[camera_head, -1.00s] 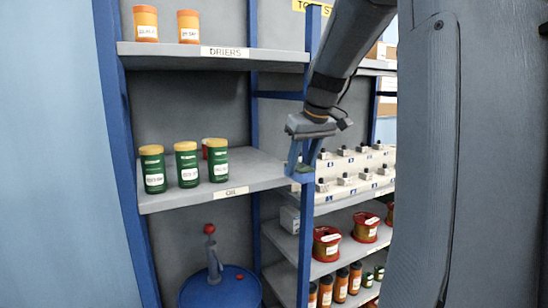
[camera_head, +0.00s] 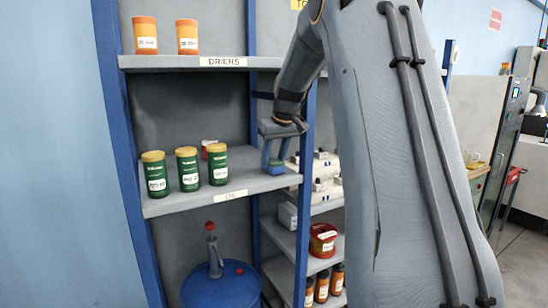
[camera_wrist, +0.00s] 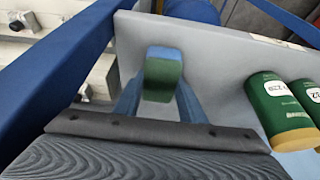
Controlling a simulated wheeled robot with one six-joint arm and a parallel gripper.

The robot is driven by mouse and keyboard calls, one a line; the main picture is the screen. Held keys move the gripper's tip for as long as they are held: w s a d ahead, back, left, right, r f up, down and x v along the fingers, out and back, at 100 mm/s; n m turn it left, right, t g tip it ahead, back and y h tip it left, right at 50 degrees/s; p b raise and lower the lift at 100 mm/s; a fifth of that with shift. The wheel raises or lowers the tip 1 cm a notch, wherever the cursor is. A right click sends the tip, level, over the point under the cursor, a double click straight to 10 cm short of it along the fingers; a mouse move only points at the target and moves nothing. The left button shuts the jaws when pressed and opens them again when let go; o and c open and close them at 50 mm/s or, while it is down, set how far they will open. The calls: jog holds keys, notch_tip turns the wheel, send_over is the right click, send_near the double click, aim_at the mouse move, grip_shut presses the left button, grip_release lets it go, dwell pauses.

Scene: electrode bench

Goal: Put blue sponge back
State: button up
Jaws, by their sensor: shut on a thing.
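My gripper (camera_head: 274,160) points down at the right end of the middle shelf (camera_head: 225,197), beside the blue upright. It is shut on the blue sponge (camera_head: 276,169), a small block with a blue and a green part low between the fingers. In the wrist view the sponge (camera_wrist: 163,78) sits between the two blue fingers, over the grey shelf board (camera_wrist: 215,60). I cannot tell whether it touches the board.
A blue upright (camera_wrist: 60,75) is close by. Orange jars (camera_head: 187,38) stand on the shelf above; a blue drum (camera_head: 222,287) is below.

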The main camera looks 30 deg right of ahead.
jog(key=shift+f, duration=0.2)
jog(key=shift+f, duration=0.1)
jog(key=o, duration=1.3)
jog(key=shift+f, duration=0.1)
jog(key=shift+s+r, duration=0.1)
jog(key=shift+r, duration=0.25)
jog(key=b+v, duration=0.3)
jog(key=v, duration=0.8)
jog(key=shift+s+r, duration=0.2)
jog(key=shift+r, duration=0.1)
